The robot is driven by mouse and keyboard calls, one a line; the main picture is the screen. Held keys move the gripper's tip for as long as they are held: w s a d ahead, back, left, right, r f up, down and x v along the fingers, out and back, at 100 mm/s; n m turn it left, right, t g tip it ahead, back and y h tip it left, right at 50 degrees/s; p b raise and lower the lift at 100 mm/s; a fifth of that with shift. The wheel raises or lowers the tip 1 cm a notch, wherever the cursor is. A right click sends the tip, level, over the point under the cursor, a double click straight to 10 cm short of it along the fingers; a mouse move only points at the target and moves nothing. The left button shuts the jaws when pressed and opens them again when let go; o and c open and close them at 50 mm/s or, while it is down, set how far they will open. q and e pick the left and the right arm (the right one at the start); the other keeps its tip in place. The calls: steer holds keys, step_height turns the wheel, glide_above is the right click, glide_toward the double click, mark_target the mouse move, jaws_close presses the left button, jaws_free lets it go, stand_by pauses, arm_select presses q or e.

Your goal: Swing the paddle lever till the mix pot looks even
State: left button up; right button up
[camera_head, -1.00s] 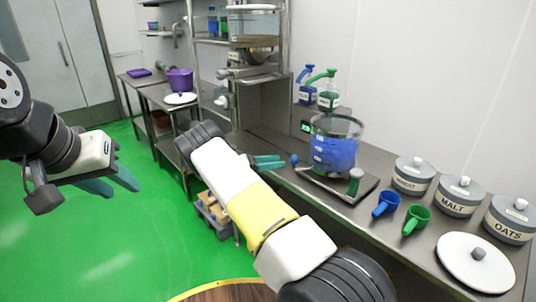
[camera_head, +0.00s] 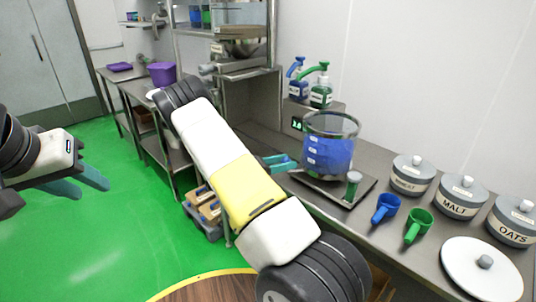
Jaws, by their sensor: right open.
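The mix pot (camera_head: 330,153) is a clear, open-topped vessel with blue contents and pale marks on its wall. It stands on a dark base plate (camera_head: 322,189) on the counter. My left gripper (camera_head: 82,184) is open and empty over the green floor, far from the pot.
Blue (camera_head: 385,207) and green (camera_head: 418,224) scoops, a white lid (camera_head: 482,267) and several labelled canisters, including malt (camera_head: 461,198) and oats (camera_head: 512,220), occupy the counter's right. Two pump bottles, blue (camera_head: 298,85) and green (camera_head: 320,92), stand behind the pot. Steel shelving rises left.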

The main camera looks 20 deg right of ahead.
steer(key=shift+d, duration=0.4)
jaws_close()
stand_by(1.2)
